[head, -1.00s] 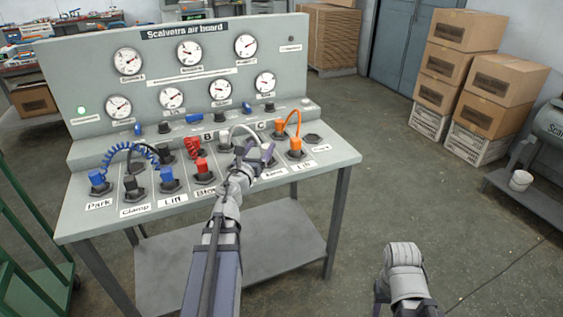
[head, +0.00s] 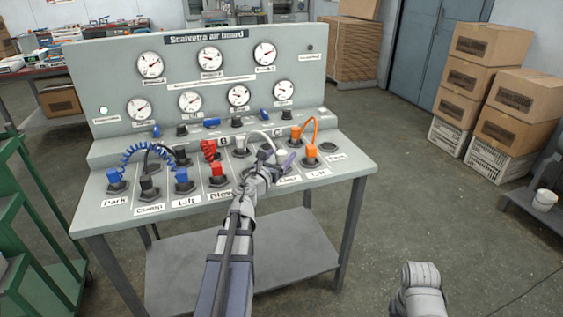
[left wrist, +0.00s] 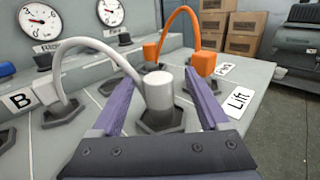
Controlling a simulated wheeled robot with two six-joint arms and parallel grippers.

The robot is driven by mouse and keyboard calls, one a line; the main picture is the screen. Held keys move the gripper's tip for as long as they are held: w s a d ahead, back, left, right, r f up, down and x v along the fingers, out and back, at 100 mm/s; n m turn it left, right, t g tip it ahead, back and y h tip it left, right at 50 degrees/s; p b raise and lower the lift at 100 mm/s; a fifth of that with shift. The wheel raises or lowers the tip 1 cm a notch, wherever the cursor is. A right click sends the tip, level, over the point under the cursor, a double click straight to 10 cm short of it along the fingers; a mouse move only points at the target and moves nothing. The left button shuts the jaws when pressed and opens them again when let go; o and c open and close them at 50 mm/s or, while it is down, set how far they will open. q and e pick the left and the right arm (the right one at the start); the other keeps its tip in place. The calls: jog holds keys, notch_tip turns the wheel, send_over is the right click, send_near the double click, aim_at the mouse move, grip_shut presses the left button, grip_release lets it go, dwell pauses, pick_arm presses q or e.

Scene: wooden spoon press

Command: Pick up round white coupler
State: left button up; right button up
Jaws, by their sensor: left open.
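The round white coupler (left wrist: 158,92) stands upright on a dark hexagonal socket in the left wrist view, with a white hose (left wrist: 95,42) arching from it to another white coupler further left. My left gripper (left wrist: 157,98) is open, its two purple fingers on either side of the round coupler, with no clear contact. In the head view my left gripper (head: 270,162) reaches over the board's sloping panel and hides most of this coupler; the white hose (head: 262,136) shows behind it. My right arm shows at the bottom right, but its gripper jaws are not visible.
Orange couplers with an orange hose (head: 313,128) stand just right of my left gripper. Red (head: 209,150) and blue (head: 150,147) hoses stand to the left. Gauges line the upright board (head: 120,70) behind. Cardboard boxes (head: 480,80) stand at the back right.

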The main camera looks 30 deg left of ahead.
aim_at(284, 151)
pick_arm(q)
jog(key=w, duration=0.4)
jog(key=shift+a+f, duration=0.15)
jog(key=shift+a, duration=0.15)
grip_shut()
dwell(0.3)
